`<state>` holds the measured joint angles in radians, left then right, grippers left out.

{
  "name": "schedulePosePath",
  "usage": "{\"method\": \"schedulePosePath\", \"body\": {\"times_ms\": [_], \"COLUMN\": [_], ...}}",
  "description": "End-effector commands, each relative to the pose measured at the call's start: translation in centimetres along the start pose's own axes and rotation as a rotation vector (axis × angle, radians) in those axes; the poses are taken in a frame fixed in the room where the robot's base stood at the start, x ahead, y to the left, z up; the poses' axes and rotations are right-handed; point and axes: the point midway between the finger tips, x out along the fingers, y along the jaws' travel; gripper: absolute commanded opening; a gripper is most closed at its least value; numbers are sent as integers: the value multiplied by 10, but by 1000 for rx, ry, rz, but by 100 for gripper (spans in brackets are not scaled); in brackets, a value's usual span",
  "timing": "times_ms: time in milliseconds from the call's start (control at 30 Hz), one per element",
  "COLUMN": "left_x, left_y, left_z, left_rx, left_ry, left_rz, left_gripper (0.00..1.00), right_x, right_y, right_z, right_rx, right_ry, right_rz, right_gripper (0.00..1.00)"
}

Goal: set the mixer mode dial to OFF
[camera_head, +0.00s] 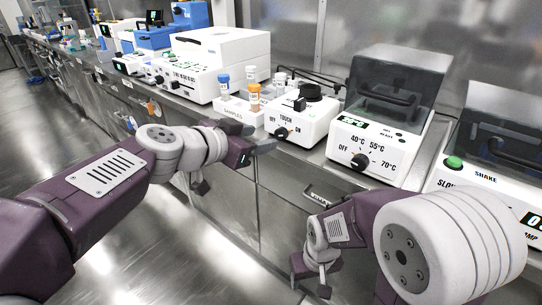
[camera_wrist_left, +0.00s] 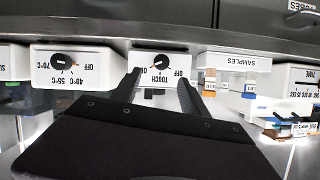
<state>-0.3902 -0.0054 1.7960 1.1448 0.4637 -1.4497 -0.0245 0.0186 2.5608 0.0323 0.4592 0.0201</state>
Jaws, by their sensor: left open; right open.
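The white mixer (camera_head: 311,116) with a black round top stands on the bench in the head view. Its black mode dial (camera_head: 281,133) is on the front face, marked OFF, TOUCH and ON. In the left wrist view, upside down, the dial (camera_wrist_left: 161,62) lies ahead between my finger lines; a small orange mark seems to be on its ON side, but this is hard to read. My left gripper (camera_head: 266,146) is open, in front of and just below the mixer, apart from the dial. My right gripper (camera_head: 312,281) is open and low, in front of the cabinets.
A SAMPLES rack (camera_head: 238,110) with capped tubes stands left of the mixer. A heater (camera_head: 376,150) with a similar temperature dial stands right of it, then a shaker (camera_head: 485,180). The bench front edge runs just below; the floor at left is clear.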

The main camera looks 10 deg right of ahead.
Motion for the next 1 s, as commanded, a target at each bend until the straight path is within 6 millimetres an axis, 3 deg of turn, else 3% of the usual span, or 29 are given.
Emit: {"method": "schedulePosePath", "body": {"times_ms": [200,600,967,1000], "left_x": [8,82,91,91], "left_y": [0,0,0,0], "left_z": [0,0,1,1], "left_rx": [-1,-1,0,0], "left_ry": [-3,-4,-4,-4], "left_rz": [3,1,-1,-1], "left_gripper": [52,52,52,41], "right_x": [-1,-5,-5,-5], "right_y": [0,0,0,0], "right_z": [-1,-1,-1,-1], "right_rx": [0,0,0,0], "right_ry": [1,1,1,1], "right_rz": [0,0,0,0], "right_gripper": [55,55,55,55]}}
